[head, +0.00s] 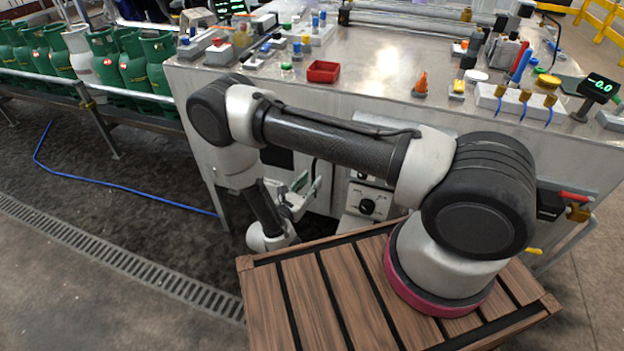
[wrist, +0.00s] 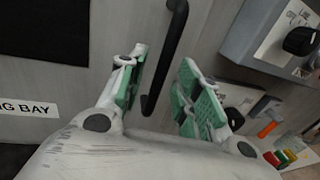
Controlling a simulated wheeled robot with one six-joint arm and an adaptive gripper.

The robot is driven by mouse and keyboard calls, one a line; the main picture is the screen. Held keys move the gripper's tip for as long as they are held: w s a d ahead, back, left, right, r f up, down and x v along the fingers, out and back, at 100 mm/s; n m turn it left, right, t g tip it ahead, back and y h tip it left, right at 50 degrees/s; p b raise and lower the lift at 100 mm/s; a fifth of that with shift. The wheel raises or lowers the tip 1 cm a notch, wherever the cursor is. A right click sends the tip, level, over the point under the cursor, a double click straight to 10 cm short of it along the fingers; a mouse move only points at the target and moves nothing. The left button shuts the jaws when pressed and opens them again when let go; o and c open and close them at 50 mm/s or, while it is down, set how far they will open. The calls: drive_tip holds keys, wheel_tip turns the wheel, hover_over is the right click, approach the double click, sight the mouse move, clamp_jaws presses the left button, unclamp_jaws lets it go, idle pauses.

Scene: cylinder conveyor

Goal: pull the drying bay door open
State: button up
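The drying bay door (wrist: 45,85) is a grey panel in the wrist view, with a black window and a label of which "G BAY" is readable. Its black bar handle (wrist: 172,55) runs down the panel and bends at its lower end. My gripper (wrist: 164,68) has green-padded fingers spread apart, with the handle showing between them. Neither finger clearly touches it, and I cannot tell how deep it sits between them. In the head view my gripper (head: 302,192) is low at the cabinet front, and my arm hides much of the door. The door looks shut.
A control box with a black knob (wrist: 299,41) stands right of the handle; it also shows in the head view (head: 367,206). An orange-handled valve (wrist: 267,129) is lower right. Green gas cylinders (head: 133,68) line the conveyor at left. A blue hose (head: 120,187) lies on the floor.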

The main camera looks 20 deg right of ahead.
drive_tip(key=shift+x, duration=1.2)
drive_tip(key=shift+c, duration=0.4)
clamp_jaws()
